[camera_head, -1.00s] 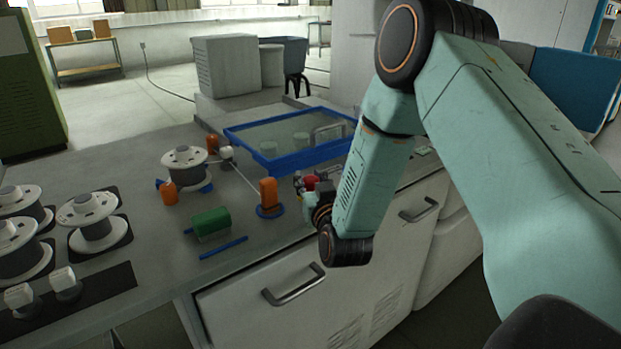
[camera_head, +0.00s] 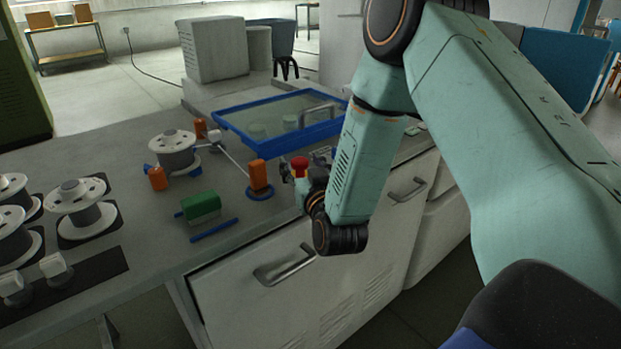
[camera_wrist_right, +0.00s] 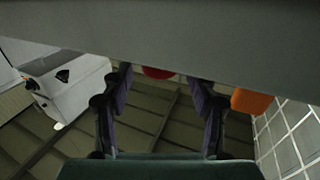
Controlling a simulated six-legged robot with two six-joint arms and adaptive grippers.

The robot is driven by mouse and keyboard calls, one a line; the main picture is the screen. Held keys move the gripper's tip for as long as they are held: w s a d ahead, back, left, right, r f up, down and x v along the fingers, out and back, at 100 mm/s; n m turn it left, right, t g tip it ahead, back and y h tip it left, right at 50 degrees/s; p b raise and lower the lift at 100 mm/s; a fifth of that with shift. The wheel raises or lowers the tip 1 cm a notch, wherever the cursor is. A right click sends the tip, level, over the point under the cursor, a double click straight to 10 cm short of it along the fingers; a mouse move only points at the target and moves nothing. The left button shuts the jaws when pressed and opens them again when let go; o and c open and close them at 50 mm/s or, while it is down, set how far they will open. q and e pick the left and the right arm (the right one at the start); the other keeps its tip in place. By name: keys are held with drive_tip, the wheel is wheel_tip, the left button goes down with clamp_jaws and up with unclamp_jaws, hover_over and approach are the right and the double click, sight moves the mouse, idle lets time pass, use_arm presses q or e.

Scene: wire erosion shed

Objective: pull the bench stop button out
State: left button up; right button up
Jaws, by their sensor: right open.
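The red stop button (camera_head: 300,163) shows near the front edge of the bench, in line with my right gripper. My right gripper (camera_head: 305,172) is at the end of the arm from the right, close to the button and partly hidden by its own wrist. In the right wrist view the two fingers (camera_wrist_right: 160,88) stand apart with a gap between them. The red button (camera_wrist_right: 157,72) peeks out beyond that gap, mostly hidden by a grey edge. I cannot tell whether a finger touches it. My left gripper is not in view.
An orange post (camera_head: 258,174) on a blue base stands just left of the button. A blue-rimmed tray (camera_head: 262,148) lies behind. A green block (camera_head: 201,207), a blue rod (camera_head: 214,230) and several white spools (camera_head: 80,209) are further left. Drawer handles (camera_head: 285,267) stick out below the bench edge.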

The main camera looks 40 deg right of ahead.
drive_tip(key=v, duration=0.9)
drive_tip(key=shift+s, duration=0.35)
drive_tip(key=shift+a, duration=0.15)
